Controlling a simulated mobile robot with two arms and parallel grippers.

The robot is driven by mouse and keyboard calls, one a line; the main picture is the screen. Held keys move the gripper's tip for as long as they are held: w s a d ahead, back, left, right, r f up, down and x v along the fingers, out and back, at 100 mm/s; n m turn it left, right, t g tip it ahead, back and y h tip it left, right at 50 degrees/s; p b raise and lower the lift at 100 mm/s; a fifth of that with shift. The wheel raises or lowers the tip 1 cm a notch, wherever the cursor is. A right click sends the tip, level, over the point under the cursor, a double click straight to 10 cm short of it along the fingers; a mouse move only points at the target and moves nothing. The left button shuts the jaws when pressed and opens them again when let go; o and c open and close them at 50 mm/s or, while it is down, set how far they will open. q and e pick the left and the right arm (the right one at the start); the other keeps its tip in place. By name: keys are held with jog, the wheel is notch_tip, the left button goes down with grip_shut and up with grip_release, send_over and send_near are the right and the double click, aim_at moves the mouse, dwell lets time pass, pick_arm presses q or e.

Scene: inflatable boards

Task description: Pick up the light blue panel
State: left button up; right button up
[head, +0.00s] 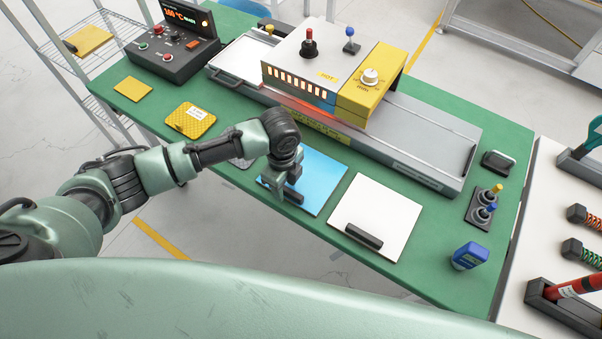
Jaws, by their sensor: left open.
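The light blue panel (318,182) lies flat on the green table, with a dark block at its near edge. My left gripper (283,190) points down over the panel's left part, close to the dark block, and hides some of both. The gripper is open; I cannot tell whether its fingers touch the block. My right gripper is not in view.
A white panel (378,212) with a dark block lies to the right. A yellow panel (190,120) lies to the left. Behind stands a heater machine (372,82) on a grey bed. A blue device (469,256) and a joystick box (483,209) are at the right of the green table (440,271).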

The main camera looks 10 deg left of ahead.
pick_arm(q)
grip_shut()
jog(key=shift+w, duration=0.1)
dwell(1.3)
